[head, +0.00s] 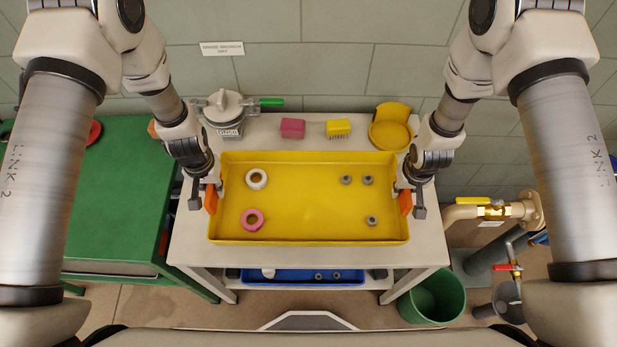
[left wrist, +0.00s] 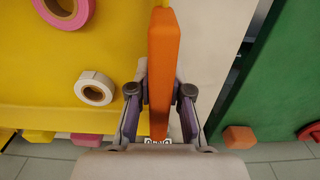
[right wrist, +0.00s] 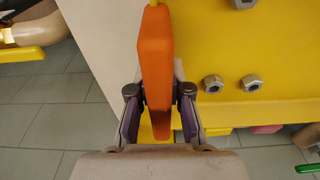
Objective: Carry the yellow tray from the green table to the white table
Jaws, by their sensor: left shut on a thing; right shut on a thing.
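The yellow tray (head: 310,200) is over the white table (head: 200,245) in the head view; I cannot tell whether it rests on the top or hangs just above it. It looks level and holds a white ring (head: 256,179), a pink ring (head: 252,219) and several grey nuts (head: 371,220). My left gripper (head: 210,198) is shut on the tray's orange left handle (left wrist: 160,70). My right gripper (head: 406,200) is shut on the orange right handle (right wrist: 155,70). The green table (head: 115,200) stands to the left.
Behind the tray on the white table are a grey valve-like part (head: 224,108), a pink block (head: 292,128), a yellow block (head: 338,127) and a yellow round dish (head: 390,130). A blue tray (head: 300,282) sits on the lower shelf. A green bucket (head: 432,297) and pipes (head: 495,212) are at right.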

